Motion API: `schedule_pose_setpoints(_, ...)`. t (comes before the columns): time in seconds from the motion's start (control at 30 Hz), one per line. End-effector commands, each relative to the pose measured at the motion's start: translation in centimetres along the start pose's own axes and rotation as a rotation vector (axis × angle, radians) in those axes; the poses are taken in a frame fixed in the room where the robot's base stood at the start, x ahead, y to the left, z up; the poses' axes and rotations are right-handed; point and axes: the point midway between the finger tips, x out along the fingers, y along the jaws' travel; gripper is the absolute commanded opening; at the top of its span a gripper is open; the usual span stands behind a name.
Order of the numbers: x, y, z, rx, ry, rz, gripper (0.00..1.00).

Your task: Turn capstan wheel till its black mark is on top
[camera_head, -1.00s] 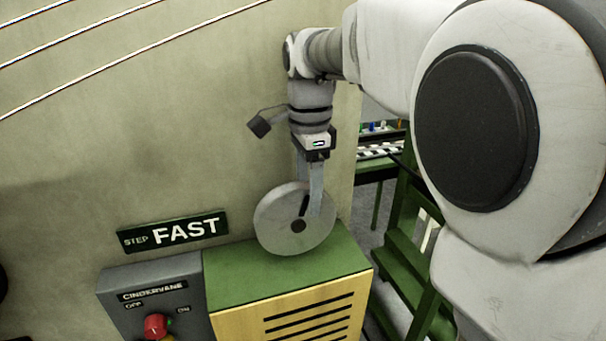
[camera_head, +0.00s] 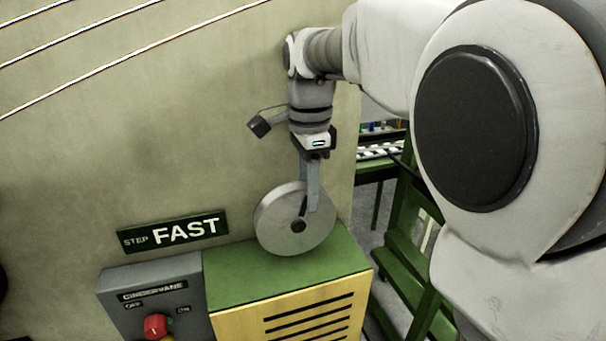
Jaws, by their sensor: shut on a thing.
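The capstan wheel (camera_head: 275,225) is a pale grey disc with a dark hub, standing on edge above the green top of a machine housing. Its black mark (camera_head: 303,207) runs from near the hub up and slightly to the right, close to the top, partly beside my finger. My gripper (camera_head: 312,203) points down from above and is shut on the upper right part of the wheel. One finger lies across the wheel's near face; the other is mostly hidden behind the wheel.
The green-topped housing (camera_head: 255,276) has a slotted yellow front. A grey control box (camera_head: 135,290) with a red knob (camera_head: 156,326) stands left of it. A "STEP FAST" sign (camera_head: 172,232) is on the wall behind. A green ladder (camera_head: 415,265) stands to the right.

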Motion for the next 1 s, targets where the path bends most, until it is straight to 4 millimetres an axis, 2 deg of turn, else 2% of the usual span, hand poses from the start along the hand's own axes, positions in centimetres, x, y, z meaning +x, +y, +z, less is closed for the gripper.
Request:
schedule_pose_setpoints(0.73, -0.1, 0.0, 0.1, -0.001, 0.007, 0.001, 0.00)
schedule_pose_setpoints(1.0, -0.4, 0.1, 1.2, -0.005, 0.167, 0.005, 0.00)
